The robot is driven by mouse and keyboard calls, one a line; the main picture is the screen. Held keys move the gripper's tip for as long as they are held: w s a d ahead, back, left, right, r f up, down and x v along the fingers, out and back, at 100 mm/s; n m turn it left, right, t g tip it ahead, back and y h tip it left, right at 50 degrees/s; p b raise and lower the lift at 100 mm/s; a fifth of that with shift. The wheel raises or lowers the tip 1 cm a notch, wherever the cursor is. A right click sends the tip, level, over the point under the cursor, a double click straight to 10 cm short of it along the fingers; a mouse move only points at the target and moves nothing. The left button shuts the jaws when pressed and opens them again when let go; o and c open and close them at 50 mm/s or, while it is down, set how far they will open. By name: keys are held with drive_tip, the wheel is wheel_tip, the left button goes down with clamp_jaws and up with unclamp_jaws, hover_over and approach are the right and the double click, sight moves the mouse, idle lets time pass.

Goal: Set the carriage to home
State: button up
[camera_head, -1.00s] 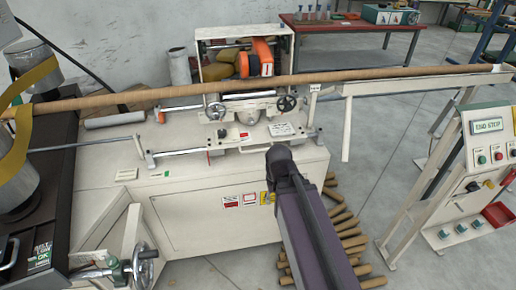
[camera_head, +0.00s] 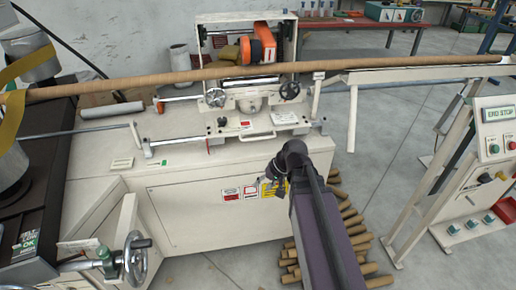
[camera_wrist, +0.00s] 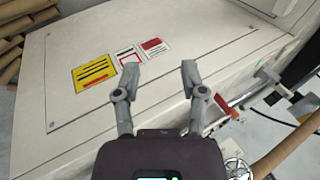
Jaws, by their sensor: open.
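The carriage (camera_head: 250,108) is a pale assembly with two handwheels and a front handle, sitting on the rail of the white winder bench, below the long brown tube (camera_head: 215,74). It stands toward the right part of the rail. My gripper (camera_wrist: 160,69) is open and empty in the wrist view, its two fingers in front of the bench's side panel with yellow and red labels. In the head view it is a small dark shape in front of the bench, below and right of the carriage, apart from it. My arm hides part of the bench front.
The end-stop panel (camera_head: 496,114) stands at the right, with buttons. Several brown tubes (camera_head: 350,222) lie on the floor beside the bench. A handwheel (camera_head: 137,249) is at front left. A red-topped table (camera_head: 342,38) stands behind. Open floor lies between bench and panel.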

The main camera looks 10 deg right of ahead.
drive_tip(key=w+f+m+t+y+b, duration=0.1)
drive_tip(key=w+f+t+y+b, duration=0.15)
drive_tip(key=w+b, duration=0.25)
drive_tip(key=m+t+y+b, duration=0.55)
drive_tip(key=t+b, duration=0.35)
drive_tip(key=b, duration=0.4)
approach(258, 139)
drive_tip(key=s+d+f, duration=0.1)
drive_tip(key=s+d, duration=0.1)
drive_tip(key=d, duration=0.1)
drive_tip(key=shift+f+y, duration=0.15)
drive_tip(key=shift+y, duration=0.15)
drive_tip(key=shift+w+a+p, duration=0.15)
drive_tip(key=shift+p, duration=0.15)
drive_tip(key=p+x, duration=0.1)
drive_tip(key=x, duration=1.2)
drive_tip(key=shift+w+a+p, duration=0.15)
drive_tip(key=shift+w+p, duration=0.1)
drive_tip(key=shift+p, duration=0.1)
drive_tip(key=shift+c, duration=0.2)
clamp_jaws()
